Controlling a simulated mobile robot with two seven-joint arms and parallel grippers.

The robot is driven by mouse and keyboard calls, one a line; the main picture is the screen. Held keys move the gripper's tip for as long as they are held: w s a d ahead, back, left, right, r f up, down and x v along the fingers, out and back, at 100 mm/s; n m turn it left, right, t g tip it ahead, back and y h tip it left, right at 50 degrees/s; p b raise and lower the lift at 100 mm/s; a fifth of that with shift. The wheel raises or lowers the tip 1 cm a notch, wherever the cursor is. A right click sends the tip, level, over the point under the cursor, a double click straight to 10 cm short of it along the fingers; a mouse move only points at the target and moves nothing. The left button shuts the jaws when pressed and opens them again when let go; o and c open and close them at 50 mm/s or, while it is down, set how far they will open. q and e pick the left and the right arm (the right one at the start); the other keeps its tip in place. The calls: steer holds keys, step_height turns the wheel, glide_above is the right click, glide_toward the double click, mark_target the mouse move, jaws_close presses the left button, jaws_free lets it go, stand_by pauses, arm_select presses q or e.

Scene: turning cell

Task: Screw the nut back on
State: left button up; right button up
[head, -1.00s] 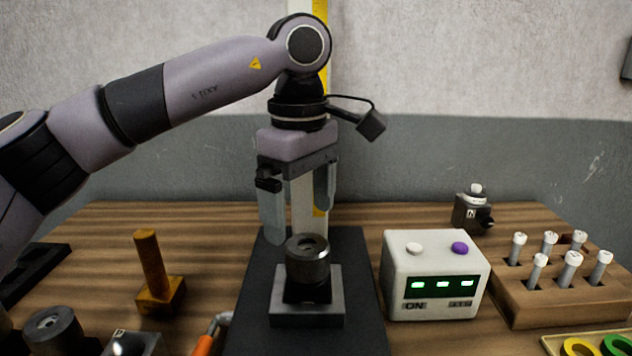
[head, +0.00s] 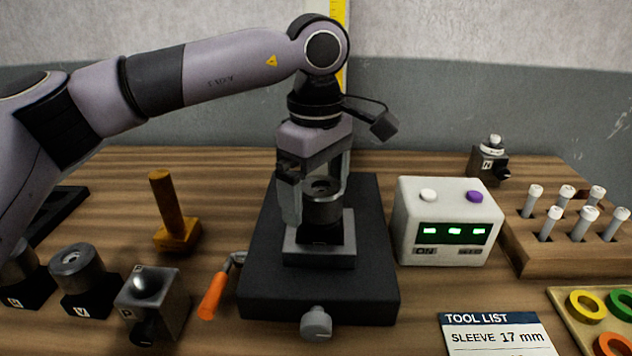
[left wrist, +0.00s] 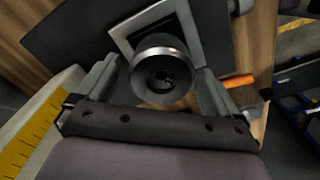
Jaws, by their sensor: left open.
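A round grey metal piece with a hole in its top (head: 322,207), which looks like the nut or the chuck carrying it, sits upright on a dark block in a square grey holder (head: 335,255) on the black machine base (head: 270,290). I cannot tell a separate nut or how far any thread is engaged. My left gripper (head: 318,200) points down with its fingers on either side of this piece. In the left wrist view the round piece (left wrist: 162,78) lies between the open fingers (left wrist: 160,68), with a gap showing at the sides. My right gripper is out of view.
An orange-handled crank (head: 214,294) and a grey knob (head: 316,322) are at the base's front. A white control box (head: 447,240) stands close on the right, a wooden mallet-like tool (head: 170,210) on the left. A wooden peg rack (head: 570,255) is farther right.

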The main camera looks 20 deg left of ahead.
arm_select(q)
steer(key=c, duration=1.1)
steer(key=m+p, duration=0.1)
steer(key=m, duration=0.1)
steer(key=shift+m, duration=0.4)
steer(key=shift+c, duration=0.2)
steer(key=m+p, duration=0.1)
steer(key=m, duration=0.4)
steer(key=shift+f+m, duration=0.1)
steer(key=shift+m, duration=0.6)
